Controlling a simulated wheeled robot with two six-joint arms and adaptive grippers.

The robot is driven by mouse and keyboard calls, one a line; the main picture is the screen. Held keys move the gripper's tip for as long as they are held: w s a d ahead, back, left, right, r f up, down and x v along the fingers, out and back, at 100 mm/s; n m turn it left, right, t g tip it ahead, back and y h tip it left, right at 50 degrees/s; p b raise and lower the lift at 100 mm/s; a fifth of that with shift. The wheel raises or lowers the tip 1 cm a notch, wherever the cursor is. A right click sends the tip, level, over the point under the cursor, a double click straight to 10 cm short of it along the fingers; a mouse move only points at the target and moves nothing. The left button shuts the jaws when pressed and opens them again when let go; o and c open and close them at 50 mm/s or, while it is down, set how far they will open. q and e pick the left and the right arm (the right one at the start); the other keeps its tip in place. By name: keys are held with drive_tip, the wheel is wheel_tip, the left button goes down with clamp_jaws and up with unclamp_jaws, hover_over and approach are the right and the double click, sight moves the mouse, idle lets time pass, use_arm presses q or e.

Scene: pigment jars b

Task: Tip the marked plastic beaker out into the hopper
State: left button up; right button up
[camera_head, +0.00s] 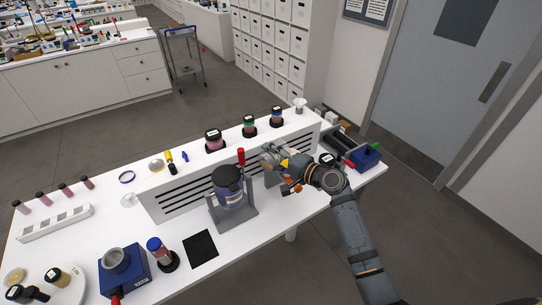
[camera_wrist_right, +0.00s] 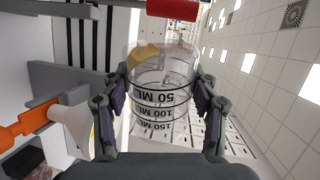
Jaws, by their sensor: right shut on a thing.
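A clear plastic beaker with black 50, 100 and 150 ML marks (camera_wrist_right: 160,108) is between the fingers of my right gripper (camera_wrist_right: 158,98). Something yellow shows inside it. In the head view my right gripper (camera_head: 277,164) is above the table beside the slotted white shelf; the clear beaker (camera_head: 268,158) shows only small there. I cannot tell its exact tilt. A blue machine (camera_head: 124,277) at lower left has a grey round funnel-like hopper (camera_head: 115,258) on top, well away from the beaker. My left gripper is out of view.
A dark-lidded jar in a grey stand (camera_head: 232,185) is left of my right gripper. Several jars stand on the slotted shelf (camera_head: 185,182). A blue roller machine (camera_head: 367,158) is at right. In the wrist view, a pale cone with an orange part (camera_wrist_right: 75,122) is close by. A black mat (camera_head: 201,250) lies in front.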

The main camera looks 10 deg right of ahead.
sight(285, 146)
drive_tip(key=shift+d+r+m, duration=0.15)
drive_tip(key=shift+r+m, duration=0.15)
drive_tip(key=shift+w+d+r+m+y, duration=0.2)
drive_tip(key=shift+m, duration=0.35)
drive_tip(key=shift+w+d+r+m+y, duration=0.15)
drive_tip(key=shift+r+m+y, duration=0.05)
drive_tip(key=shift+m, duration=0.35)
idle(0.6)
drive_tip(key=shift+w+d+r+m, duration=0.2)
drive_tip(key=shift+d+r+m, duration=0.15)
drive_tip(key=shift+m, duration=0.35)
drive_tip(key=shift+w+d+r+m+y, duration=0.25)
drive_tip(key=shift+d+m+y, duration=0.15)
drive_tip(key=shift+m, duration=0.3)
drive_tip(key=shift+a, duration=0.1)
idle(1.1)
drive_tip(key=shift+w+d+r+m+g, duration=0.15)
drive_tip(key=shift+w+d+m+g, duration=0.2)
drive_tip(key=shift+m, duration=0.45)
